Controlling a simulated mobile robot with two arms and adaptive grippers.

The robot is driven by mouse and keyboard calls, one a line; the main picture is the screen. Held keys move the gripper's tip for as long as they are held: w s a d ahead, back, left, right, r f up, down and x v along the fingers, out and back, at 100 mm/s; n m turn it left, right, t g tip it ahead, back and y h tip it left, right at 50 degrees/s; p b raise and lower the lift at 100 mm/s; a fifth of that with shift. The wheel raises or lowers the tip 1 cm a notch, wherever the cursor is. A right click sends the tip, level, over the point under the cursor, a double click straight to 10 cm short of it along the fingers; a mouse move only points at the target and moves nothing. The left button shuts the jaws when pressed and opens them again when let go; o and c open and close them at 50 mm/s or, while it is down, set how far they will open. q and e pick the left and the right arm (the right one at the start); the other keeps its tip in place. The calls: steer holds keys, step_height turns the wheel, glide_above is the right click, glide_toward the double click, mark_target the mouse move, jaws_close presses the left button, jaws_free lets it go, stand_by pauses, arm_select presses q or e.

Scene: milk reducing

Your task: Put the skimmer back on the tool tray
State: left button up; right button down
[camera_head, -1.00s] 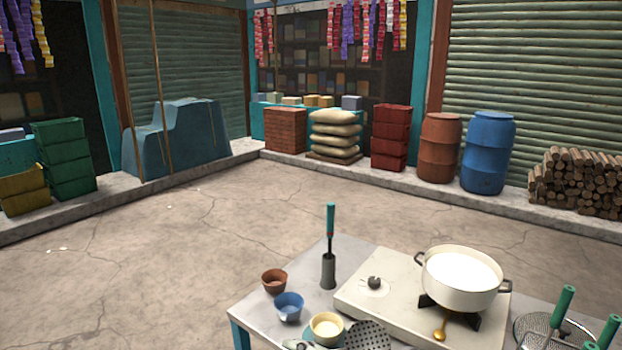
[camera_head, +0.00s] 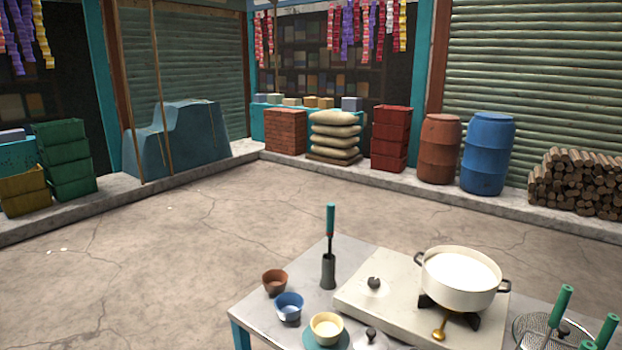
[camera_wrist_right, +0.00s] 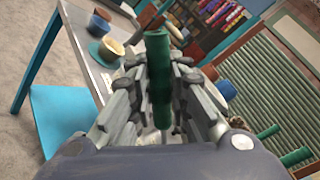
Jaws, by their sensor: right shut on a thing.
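My right gripper (camera_wrist_right: 160,100) is shut on the green handle of the skimmer (camera_wrist_right: 158,62) in the right wrist view. The handle stands up between the fingers, and the skimmer's head is hidden there. Neither the right gripper nor the skimmer shows in the head view. At the lower right of the head view, green-handled tools (camera_head: 561,307) stand by a round mesh piece (camera_head: 530,326). Green handles (camera_wrist_right: 268,132) also show at the right of the wrist view. I cannot make out the tool tray itself. My left gripper is not in view.

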steer(key=d+h, duration=0.1)
steer(key=s+d+f+m+h, duration=0.1)
steer(key=d, duration=0.1)
steer(key=shift+s+f+m, duration=0.1)
steer(key=shift+m, duration=0.2)
steer(key=shift+a, duration=0.1)
stand_by(0.4)
